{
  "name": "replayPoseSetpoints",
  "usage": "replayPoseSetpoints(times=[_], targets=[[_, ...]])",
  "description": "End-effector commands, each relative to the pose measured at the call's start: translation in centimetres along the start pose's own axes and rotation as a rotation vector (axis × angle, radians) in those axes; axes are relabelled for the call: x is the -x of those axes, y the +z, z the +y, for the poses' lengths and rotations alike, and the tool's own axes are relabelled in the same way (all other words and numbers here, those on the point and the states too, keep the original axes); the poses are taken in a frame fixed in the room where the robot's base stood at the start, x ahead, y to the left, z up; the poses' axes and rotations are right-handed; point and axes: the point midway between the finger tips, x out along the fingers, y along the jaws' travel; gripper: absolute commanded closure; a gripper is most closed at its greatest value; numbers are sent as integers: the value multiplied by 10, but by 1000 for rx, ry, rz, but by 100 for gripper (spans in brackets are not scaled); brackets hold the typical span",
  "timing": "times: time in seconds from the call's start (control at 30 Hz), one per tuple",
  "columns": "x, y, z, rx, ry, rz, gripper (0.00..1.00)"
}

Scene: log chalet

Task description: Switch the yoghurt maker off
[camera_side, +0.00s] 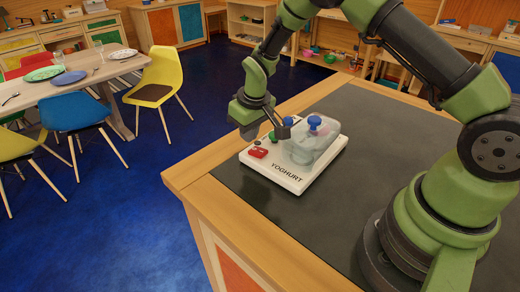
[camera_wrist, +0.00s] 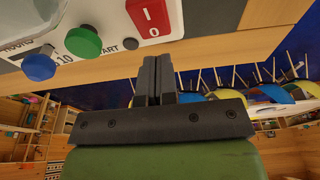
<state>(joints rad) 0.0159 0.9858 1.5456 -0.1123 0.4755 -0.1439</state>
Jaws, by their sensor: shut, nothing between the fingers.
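The yoghurt maker (camera_side: 290,185) is a white base marked YOGHURT with a translucent blue-knobbed jar (camera_side: 314,148), near the counter's corner. Its red rocker switch (camera_side: 258,153) is at the front left; the wrist view shows the switch (camera_wrist: 155,15) at the top, marked I and O, with the O end nearer my fingers. Which end is pressed I cannot tell. A green button (camera_wrist: 83,42) and a blue knob (camera_wrist: 38,66) are left of it. My gripper (camera_side: 247,131) is shut and empty, above the panel's left side; its fingertips (camera_wrist: 157,58) appear just below the switch, apart from it.
The dark counter top (camera_side: 370,120) has a wooden rim (camera_side: 185,178) close to the appliance. The right side of the top is bare apart from my base. A dining table (camera_side: 100,72) with plates and chairs stands beyond on the blue floor.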

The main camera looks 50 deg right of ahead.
Motion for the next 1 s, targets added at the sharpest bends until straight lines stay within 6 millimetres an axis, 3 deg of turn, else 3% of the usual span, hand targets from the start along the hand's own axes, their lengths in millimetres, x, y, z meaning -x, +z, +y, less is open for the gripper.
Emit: replayPoseSetpoints(times=[0.43, 0.87, 1.0], targets=[[42, -9, 0, 0, 0, 3, 100], [50, -10, 0, -1, 0, 3, 100], [76, -10, -2, -24, -7, 29, 100]])
